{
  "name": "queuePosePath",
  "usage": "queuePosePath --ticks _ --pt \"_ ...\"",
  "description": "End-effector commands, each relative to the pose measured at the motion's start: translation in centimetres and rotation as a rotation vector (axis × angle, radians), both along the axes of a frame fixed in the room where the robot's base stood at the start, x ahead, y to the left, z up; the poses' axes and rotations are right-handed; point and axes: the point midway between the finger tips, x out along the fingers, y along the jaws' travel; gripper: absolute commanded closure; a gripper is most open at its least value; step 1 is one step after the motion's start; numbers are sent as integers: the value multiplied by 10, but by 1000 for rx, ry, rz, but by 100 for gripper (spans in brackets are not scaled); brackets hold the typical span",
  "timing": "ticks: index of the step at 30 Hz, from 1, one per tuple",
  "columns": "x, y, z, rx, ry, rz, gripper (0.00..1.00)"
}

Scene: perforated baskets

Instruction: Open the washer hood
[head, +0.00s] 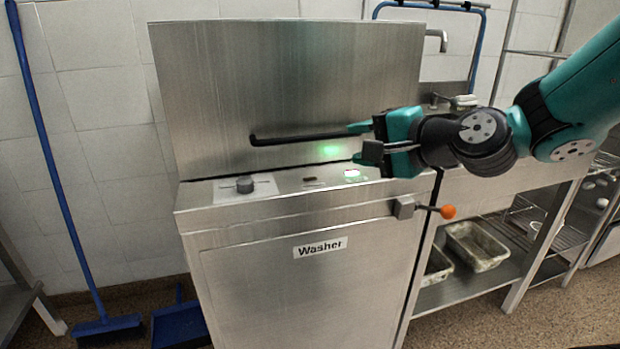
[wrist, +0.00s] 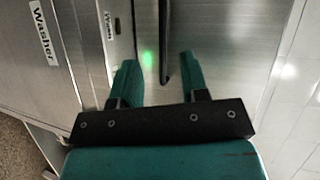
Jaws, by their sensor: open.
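The washer (head: 310,270) is a brushed-steel cabinet with a "Washer" label on its front. Its hood (head: 290,75) is a tall steel panel above the cabinet top, its lower edge down near that top. A black bar handle (head: 295,138) runs across the lower part of the hood. My gripper (head: 358,143) is open at the handle's right end, pointing left. In the wrist view, the end of the handle (wrist: 164,45) shows between the two open fingers of my gripper (wrist: 158,62). Neither finger visibly clamps it; whether one touches it is unclear.
An orange-tipped lever (head: 447,211) sticks out at the right front corner. A steel table with metal trays (head: 475,246) stands at right; a blue broom (head: 75,210) leans at left.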

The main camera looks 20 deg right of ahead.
Motion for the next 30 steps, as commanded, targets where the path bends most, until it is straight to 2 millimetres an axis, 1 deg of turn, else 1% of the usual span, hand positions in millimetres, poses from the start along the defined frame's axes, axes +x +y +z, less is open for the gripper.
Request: queuePosePath --ticks 1,4,8,13,17,25,27,30 --pt "5 -10 -17 43 -9 -45 59" --pt "11 -22 -20 104 -24 -100 59" --pt "15 -27 -17 134 -31 -125 59" --pt "22 -24 -12 138 -31 -115 59" --pt "30 -21 -11 140 -31 -111 59" --pt "42 -15 -17 132 -24 -126 59" --pt "59 -7 -21 131 -29 -120 59" --pt "79 2 -24 131 -28 -120 59"
